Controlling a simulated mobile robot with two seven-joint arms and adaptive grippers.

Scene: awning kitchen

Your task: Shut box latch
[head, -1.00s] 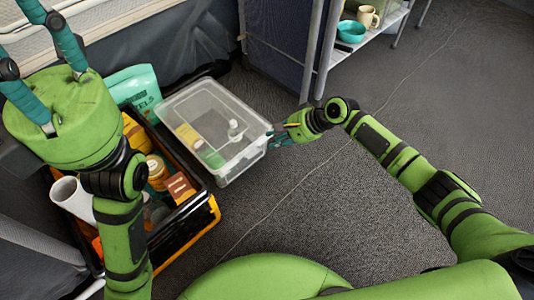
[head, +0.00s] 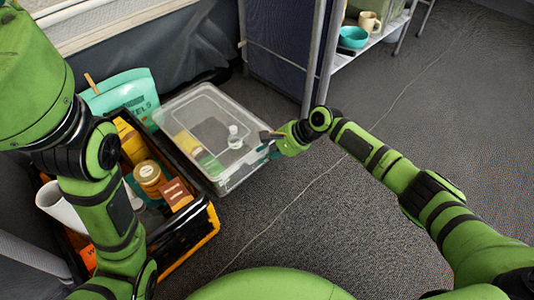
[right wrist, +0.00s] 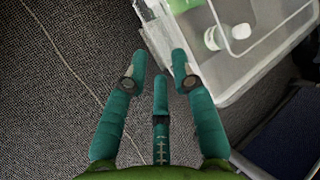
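A clear plastic box (head: 180,104) with a lid on stands on the carpet in the head view, with small containers inside. Its near corner also shows at the top right of the right wrist view (right wrist: 238,82). There a pale, see-through strip (right wrist: 157,32), perhaps the latch, runs along the box's side just beyond my fingertips. My right gripper (head: 269,137) is at the box's right side. In the right wrist view its teal fingers (right wrist: 158,68) are apart with nothing clearly between them; contact cannot be told.
A black and orange crate (head: 203,222) full of packages and jars stands left of the box, under my left arm. A shelf (head: 372,38) with a teal bowl (head: 352,37) and a mug (head: 369,21) is at the back. The carpet at right is clear.

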